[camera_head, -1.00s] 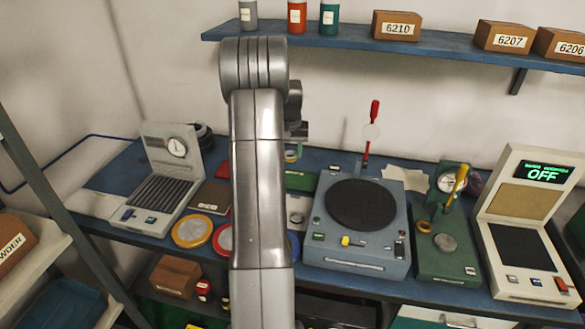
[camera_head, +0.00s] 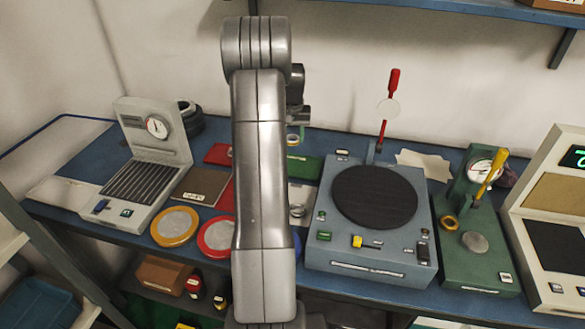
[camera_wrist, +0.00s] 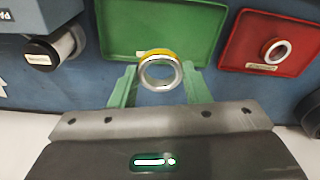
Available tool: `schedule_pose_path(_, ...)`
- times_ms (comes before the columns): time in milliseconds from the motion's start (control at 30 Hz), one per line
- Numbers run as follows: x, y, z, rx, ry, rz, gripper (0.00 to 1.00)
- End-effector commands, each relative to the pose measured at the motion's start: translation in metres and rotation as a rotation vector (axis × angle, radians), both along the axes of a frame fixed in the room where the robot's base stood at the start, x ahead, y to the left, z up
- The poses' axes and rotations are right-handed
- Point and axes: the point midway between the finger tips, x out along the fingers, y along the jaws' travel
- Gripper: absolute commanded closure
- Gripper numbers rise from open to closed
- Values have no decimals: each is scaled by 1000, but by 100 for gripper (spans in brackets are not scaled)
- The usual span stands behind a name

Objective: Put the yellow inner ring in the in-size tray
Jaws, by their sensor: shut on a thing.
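The yellow inner ring (camera_wrist: 160,71), a metal ring with a yellow band on its rim, is held between the green fingertips of my gripper (camera_wrist: 156,84) in the wrist view. In the head view the ring (camera_head: 292,140) is small, beside my arm. A green tray (camera_wrist: 125,33) lies beyond the ring in the wrist view. It also shows in the head view (camera_head: 310,168), partly hidden by my arm. The ring appears to be above the bench, near this tray. I cannot read a label on the green tray.
A red tray (camera_wrist: 234,53) beside the green one holds another ring (camera_wrist: 276,52). A blue-grey machine with a black turntable (camera_head: 375,197) and red lever stands right of my arm. A grey gauge stand (camera_head: 150,160) is left. Yellow (camera_head: 174,227) and red (camera_head: 216,237) dishes lie in front.

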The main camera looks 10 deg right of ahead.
Motion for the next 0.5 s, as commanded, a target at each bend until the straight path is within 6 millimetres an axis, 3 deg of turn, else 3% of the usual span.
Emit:
schedule_pose_path(233, -1, 0, -44, 0, 6, 0, 86)
schedule_pose_path(500, -1, 0, -68, 1, 3, 0, 86)
